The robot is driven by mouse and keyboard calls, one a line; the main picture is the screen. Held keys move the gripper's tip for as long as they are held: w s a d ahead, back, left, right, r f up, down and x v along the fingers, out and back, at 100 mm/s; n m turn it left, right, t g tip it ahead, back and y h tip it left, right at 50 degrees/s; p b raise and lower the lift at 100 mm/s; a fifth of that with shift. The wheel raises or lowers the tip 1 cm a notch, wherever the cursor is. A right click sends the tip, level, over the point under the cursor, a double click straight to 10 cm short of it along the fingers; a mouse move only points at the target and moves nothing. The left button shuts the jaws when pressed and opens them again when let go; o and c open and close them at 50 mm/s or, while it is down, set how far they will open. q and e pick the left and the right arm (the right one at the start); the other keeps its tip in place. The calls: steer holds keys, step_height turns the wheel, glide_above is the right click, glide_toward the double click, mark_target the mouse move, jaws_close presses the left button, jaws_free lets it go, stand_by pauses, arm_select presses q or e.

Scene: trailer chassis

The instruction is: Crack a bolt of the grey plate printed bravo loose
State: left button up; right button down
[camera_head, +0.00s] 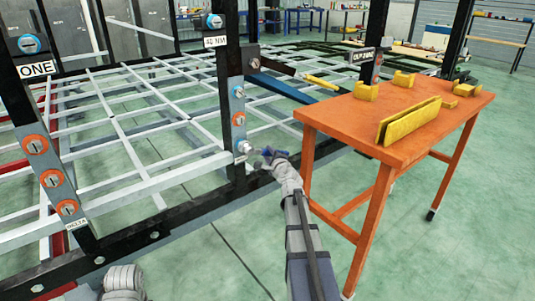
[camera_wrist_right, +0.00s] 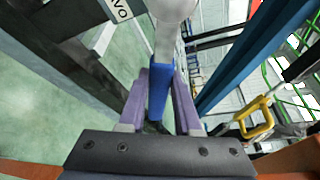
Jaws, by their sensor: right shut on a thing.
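The grey plate (camera_head: 237,105) is on the middle black post, with bolts one above another. The top bolt (camera_head: 239,92) and the middle bolt (camera_head: 238,118) show; the middle one has an orange ring. My right gripper (camera_head: 268,153) is shut on the blue handle of a wrench (camera_wrist_right: 160,85), seen between purple fingers. The wrench's pale round head (camera_head: 245,147) is at the bottom of the plate and covers what is there; I cannot tell whether it is seated on a bolt. My left gripper is not visible.
An orange table (camera_head: 430,125) with yellow holders stands to the right. A plate marked DELTA (camera_head: 50,175) with several orange-ringed bolts is on the left post. A black frame rail (camera_head: 190,215) runs below. A yellow-handled thing (camera_wrist_right: 255,118) shows right in the wrist view.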

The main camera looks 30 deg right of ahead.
steer(key=shift+s+d, duration=0.2)
steer(key=shift+s, duration=2.3)
